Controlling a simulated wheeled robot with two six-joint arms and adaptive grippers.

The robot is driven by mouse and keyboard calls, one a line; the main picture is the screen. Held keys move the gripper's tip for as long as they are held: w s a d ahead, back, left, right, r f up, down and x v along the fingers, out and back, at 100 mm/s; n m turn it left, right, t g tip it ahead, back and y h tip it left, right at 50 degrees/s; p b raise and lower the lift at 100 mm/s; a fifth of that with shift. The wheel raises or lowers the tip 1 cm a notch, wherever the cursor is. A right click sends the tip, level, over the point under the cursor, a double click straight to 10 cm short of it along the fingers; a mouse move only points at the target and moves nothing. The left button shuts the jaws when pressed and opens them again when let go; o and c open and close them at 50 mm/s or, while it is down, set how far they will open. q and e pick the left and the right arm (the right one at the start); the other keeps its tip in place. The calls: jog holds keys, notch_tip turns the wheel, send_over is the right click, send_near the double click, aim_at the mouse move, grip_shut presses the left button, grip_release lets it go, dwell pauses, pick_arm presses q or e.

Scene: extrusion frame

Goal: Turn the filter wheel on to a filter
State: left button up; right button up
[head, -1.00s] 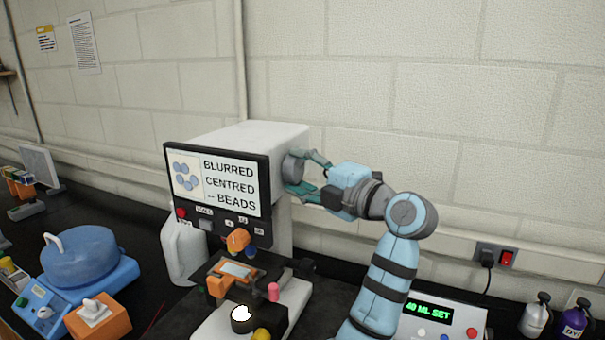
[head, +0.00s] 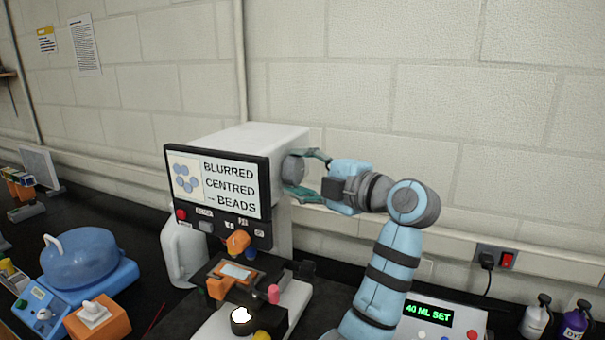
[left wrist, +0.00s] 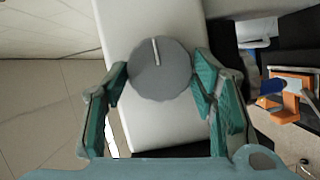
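The filter wheel appears to be the round grey knob (head: 293,168) on the right side of a white instrument housing (head: 250,140). In the left wrist view the knob (left wrist: 160,72) faces me, with a pale line mark pointing up, slightly left. My left gripper (head: 308,172) has one finger on each side of the knob. In the left wrist view its fingertips (left wrist: 160,68) appear to touch the knob's rim on both sides. The instrument's screen (head: 217,182) reads "BLURRED CENTRED -- BEADS". My right gripper is not in view.
Below the screen are an orange knob (head: 237,242) and an orange slide holder (head: 236,274). A white jug (head: 182,250) stands left of the instrument. A blue round-lidded device (head: 82,260) stands farther left. A box reading "40 ML SET" (head: 428,313) is at lower right.

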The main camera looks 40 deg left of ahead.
pick_arm(q)
jog(key=shift+o, duration=1.2)
jog(key=d, duration=0.7)
jog(key=shift+s+d+r, duration=0.3)
jog(key=shift+a, duration=0.15)
